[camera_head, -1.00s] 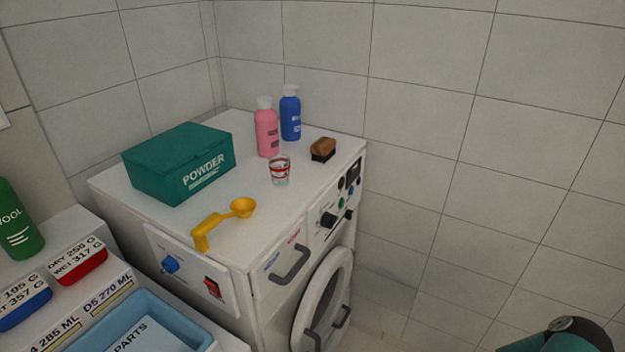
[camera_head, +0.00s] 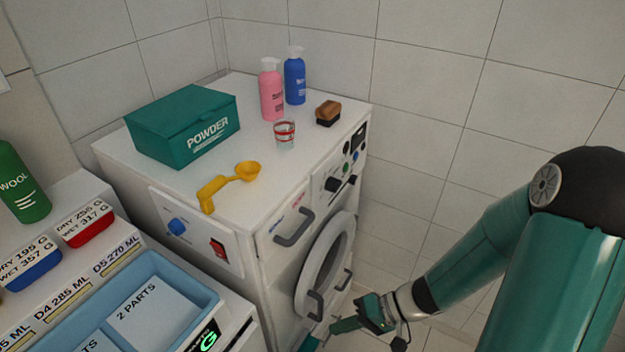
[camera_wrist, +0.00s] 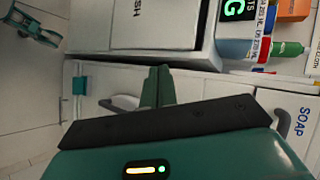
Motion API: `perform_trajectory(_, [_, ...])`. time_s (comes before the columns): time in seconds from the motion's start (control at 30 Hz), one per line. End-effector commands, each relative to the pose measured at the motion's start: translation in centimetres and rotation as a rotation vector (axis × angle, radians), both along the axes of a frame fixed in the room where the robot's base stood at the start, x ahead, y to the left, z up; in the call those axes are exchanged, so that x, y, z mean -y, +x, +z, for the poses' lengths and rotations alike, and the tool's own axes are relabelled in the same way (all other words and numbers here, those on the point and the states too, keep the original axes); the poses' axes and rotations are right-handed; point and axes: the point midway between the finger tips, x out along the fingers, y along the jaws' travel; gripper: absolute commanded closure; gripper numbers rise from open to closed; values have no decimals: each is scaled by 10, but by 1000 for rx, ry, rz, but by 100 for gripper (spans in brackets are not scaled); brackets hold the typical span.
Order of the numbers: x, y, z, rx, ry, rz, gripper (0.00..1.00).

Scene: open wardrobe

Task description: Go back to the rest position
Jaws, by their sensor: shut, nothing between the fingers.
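My arm hangs down at the right of the head view. My gripper (camera_head: 345,325) is low beside the front of the white washing machine (camera_head: 265,236), near the bottom edge of the picture. In the wrist view its two green fingers (camera_wrist: 157,86) lie together, shut and empty. A grey handle (camera_wrist: 118,103) on a white front is close to them in that view. I cannot tell whether they touch it.
On the machine stand the green powder box (camera_head: 185,130), yellow scoop (camera_head: 230,182), glass (camera_head: 284,135), pink bottle (camera_head: 271,92), blue bottle (camera_head: 295,80) and brush (camera_head: 328,113). A blue tray (camera_head: 205,295) is at lower left. Tiled wall bounds the right.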

Motion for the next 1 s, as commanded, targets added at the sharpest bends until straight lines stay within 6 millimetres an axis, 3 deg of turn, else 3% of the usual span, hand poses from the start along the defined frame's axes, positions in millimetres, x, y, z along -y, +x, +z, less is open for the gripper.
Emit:
perform_trajectory(0.47, [38, -8, 89, 70, -516, 91, 100])
perform_trajectory(1.0, [76, -25, 224, 362, -940, -198, 100])
